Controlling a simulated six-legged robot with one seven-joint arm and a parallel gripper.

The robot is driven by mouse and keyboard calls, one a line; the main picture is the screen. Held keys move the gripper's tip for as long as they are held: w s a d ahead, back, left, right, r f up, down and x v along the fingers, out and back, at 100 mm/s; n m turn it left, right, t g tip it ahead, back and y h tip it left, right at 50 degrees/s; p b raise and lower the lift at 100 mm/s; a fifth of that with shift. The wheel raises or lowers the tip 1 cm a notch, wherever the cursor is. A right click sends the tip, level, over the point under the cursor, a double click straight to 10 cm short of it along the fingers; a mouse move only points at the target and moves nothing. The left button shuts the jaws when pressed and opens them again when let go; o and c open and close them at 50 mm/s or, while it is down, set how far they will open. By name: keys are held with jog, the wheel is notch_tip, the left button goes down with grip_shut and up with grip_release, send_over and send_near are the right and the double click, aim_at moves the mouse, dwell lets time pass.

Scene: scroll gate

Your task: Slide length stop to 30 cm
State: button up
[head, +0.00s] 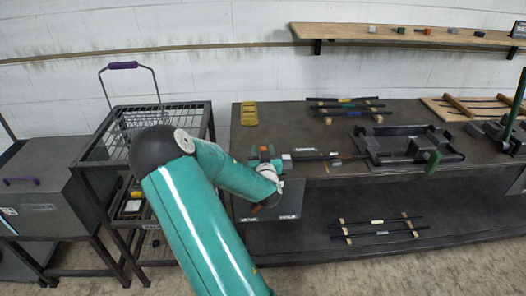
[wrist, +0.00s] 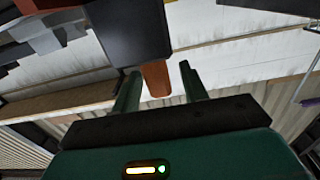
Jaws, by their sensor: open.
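In the wrist view my gripper (wrist: 160,80) is open, with its two green fingers apart. An orange-brown tab (wrist: 156,78) shows between the fingertips in the picture, below a dark block (wrist: 126,30). I cannot tell whether the fingers touch the tab. The tab may be the handle of the length stop, but no label confirms it. In the head view my teal arm reaches to the bench's front edge, and the fingers cannot be made out clearly there. A dark rail with a pale section (head: 318,155) lies right of my wrist. No 30 cm mark is readable.
More rods (head: 380,232) lie on the lower shelf. A wire-topped cart (head: 130,125) and a grey cabinet (head: 45,190) stand left.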

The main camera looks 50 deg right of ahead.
grip_shut()
jog(key=w+a, duration=0.2)
jog(key=w, duration=0.1)
jog(key=w+a, duration=0.3)
jog(key=shift+a, duration=0.15)
grip_release()
jog(key=shift+s, duration=0.1)
jog(key=v, duration=1.3)
jog(key=shift+s+a, duration=0.2)
jog(key=shift+a, duration=0.05)
